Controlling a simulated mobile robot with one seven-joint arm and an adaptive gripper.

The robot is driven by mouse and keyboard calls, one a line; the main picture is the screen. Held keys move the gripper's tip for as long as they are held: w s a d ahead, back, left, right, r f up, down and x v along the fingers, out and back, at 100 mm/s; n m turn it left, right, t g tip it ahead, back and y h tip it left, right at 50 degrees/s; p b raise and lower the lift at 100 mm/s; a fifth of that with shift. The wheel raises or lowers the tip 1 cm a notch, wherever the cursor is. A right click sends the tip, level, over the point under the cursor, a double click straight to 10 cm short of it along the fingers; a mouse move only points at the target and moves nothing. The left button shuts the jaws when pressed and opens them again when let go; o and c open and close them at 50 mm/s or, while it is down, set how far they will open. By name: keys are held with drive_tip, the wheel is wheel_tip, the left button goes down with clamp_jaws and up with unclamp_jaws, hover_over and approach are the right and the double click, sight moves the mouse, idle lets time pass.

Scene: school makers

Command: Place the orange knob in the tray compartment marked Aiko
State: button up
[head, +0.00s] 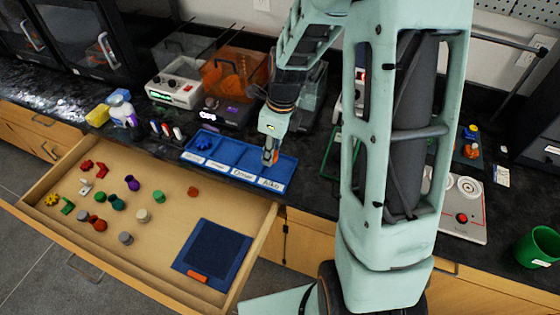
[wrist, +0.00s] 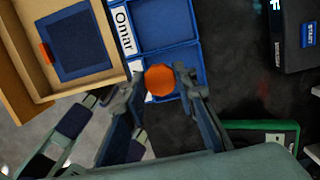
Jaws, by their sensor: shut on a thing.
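The orange knob (wrist: 160,80) is an orange faceted piece between my fingertips in the wrist view. My gripper (wrist: 158,88) is shut on it. In the head view my gripper (head: 269,156) points down over the right end of the blue tray (head: 236,156). The label Aiko (head: 271,184) is on the front of the rightmost compartment, and the knob appears over that compartment. In the wrist view the tray (wrist: 165,40) shows the label Omar (wrist: 124,30) on the neighbouring compartment. The knob's height above the tray floor is hard to tell.
A blue gear (head: 204,142) lies in the leftmost compartment. The open drawer (head: 165,230) in front holds several small coloured parts and a dark blue pad (head: 214,252).

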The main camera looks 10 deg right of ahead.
sight(278, 169)
drive_tip(key=d+f, duration=0.2)
drive_tip(key=shift+w+d+f, duration=0.1)
drive_tip(key=shift+w+f, duration=0.2)
drive_tip(key=shift+f, duration=0.05)
drive_tip(key=shift+d+f, duration=0.15)
drive_tip(key=shift+f, duration=1.55)
drive_tip(key=shift+f, duration=0.1)
drive_tip(key=o, duration=0.7)
drive_tip(key=shift+o, duration=0.2)
drive_tip(key=shift+w+r, duration=0.1)
drive_tip(key=shift+r, duration=0.4)
wheel_tip(278, 169, up, 11)
drive_tip(key=s+d, duration=0.1)
drive_tip(key=shift+d, duration=0.2)
